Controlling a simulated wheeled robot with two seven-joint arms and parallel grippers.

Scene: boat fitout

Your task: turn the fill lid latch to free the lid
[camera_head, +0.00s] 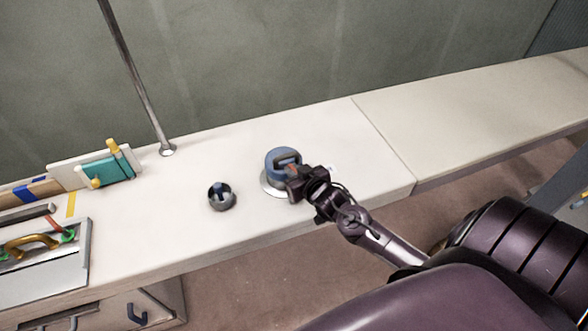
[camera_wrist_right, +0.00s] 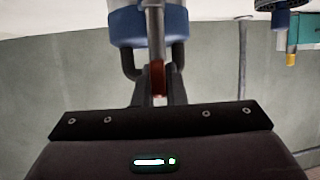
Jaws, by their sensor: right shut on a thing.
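The fill lid (camera_head: 279,155) is a round blue cap on a pale metal flange (camera_head: 268,184), standing on the white counter. A dark frame with a reddish and grey bar, which looks like the latch (camera_head: 288,159), shows on its near side. My right gripper (camera_head: 296,182) reaches it from the lower right. In the right wrist view the blue lid (camera_wrist_right: 180,27) is at the top, and the fingers of my right gripper (camera_wrist_right: 157,74) are shut on the latch's grey bar (camera_wrist_right: 155,28), with a red part between them. The fingers hide part of the latch. My left gripper is not in view.
A metal pole (camera_head: 140,80) rises from the counter (camera_head: 185,230) behind. A teal block (camera_head: 107,170) and a grey panel with a brass handle (camera_head: 40,265) are at the left. The counter's right part is clear.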

